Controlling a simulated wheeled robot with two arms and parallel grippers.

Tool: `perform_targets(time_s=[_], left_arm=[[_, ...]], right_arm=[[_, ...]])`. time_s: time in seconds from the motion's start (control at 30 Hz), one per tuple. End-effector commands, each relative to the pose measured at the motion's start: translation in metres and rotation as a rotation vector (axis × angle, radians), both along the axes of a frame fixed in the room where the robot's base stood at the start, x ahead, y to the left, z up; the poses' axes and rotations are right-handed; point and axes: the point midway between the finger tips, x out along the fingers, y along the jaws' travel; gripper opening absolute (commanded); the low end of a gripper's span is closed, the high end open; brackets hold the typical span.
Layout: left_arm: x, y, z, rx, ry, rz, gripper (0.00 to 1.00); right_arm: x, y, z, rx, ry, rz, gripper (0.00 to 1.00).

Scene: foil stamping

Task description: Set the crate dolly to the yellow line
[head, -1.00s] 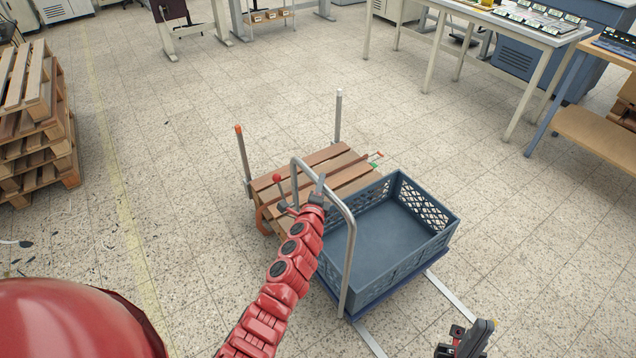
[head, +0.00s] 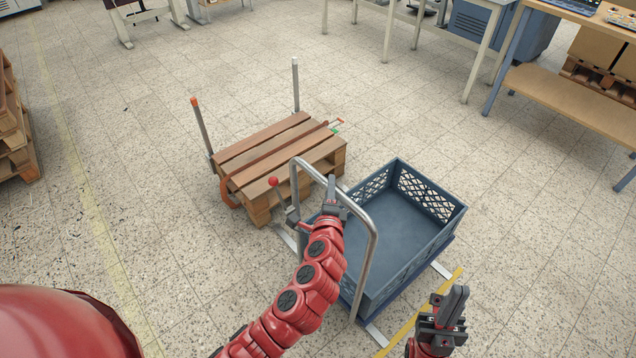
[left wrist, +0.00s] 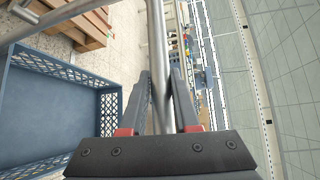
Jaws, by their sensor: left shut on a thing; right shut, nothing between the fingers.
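The crate dolly carries a blue lattice-walled crate (head: 449,232) and has a bent metal tube handle (head: 372,255). My left gripper (head: 332,190) is shut on the handle's tube near its top left; the left wrist view also shows the tube (left wrist: 158,45) between its fingers (left wrist: 160,100). The dolly stands over pale floor strips (head: 376,334). A bright yellow line (head: 408,326) crosses the strips' near ends, just short of the dolly's lower right side, with a small floor gap between. My right gripper (head: 453,300) is shut and empty, partly over the line.
A wooden pallet (head: 265,150) with two upright posts and a strap sits just behind the dolly at upper left. A faded yellow floor stripe (head: 85,195) runs at far left. Stacked pallets (head: 18,140) stand at the left edge. Workbenches (head: 570,105) stand at upper right. Open tiles lie between.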

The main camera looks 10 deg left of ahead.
Motion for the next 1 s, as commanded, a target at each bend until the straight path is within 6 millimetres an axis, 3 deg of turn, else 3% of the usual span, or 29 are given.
perform_targets(time_s=[0.1,0.4,0.97,1.0], left_arm=[[-0.016,-0.023,-0.005,-0.003,-0.001,-0.010,0.00],[-0.041,-0.054,-0.003,-0.002,0.002,-0.006,0.00],[-0.047,-0.062,0.000,-0.002,0.001,-0.005,0.00],[-0.047,-0.062,0.000,-0.002,0.002,-0.006,0.35]], right_arm=[[0.000,0.000,-0.017,0.000,0.000,0.000,0.00],[0.000,0.000,-0.033,0.000,0.000,0.000,0.00],[0.000,0.000,-0.035,0.000,0.000,0.000,0.00],[0.000,0.000,-0.035,0.000,0.000,0.000,0.00]])
